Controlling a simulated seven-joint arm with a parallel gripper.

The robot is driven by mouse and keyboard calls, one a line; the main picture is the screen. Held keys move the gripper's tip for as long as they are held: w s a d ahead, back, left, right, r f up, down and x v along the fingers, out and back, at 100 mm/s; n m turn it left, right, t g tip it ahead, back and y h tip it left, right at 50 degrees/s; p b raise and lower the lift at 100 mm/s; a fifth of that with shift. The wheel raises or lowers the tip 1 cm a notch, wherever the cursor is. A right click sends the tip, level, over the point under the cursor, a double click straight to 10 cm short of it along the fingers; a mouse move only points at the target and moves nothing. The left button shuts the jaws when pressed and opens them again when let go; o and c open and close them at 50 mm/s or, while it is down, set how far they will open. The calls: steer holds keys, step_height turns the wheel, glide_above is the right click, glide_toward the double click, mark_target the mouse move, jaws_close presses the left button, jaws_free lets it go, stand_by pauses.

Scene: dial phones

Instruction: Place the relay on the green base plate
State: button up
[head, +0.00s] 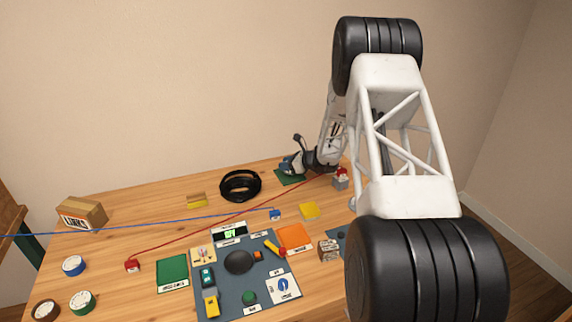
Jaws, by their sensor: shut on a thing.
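My gripper (291,166) is at the back of the table, low over a dark green plate (291,178) whose far part it covers. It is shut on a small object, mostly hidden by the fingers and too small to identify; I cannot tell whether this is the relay. I cannot tell whether the object touches the plate. A second green plate (172,270) with a white label lies at the front, left of the dial panel, and is bare.
A grey block with a red top (340,181) stands close to the right of my gripper. A red cord and a blue cord (150,222) cross the table.

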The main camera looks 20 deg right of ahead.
steer(key=o, duration=1)
steer(key=shift+c, duration=0.2)
steer(key=shift+r, duration=0.1)
steer(key=shift+s+d+r, duration=0.1)
steer(key=v, duration=1.1)
steer(key=shift+s+d, duration=0.25)
steer(key=shift+s, duration=0.05)
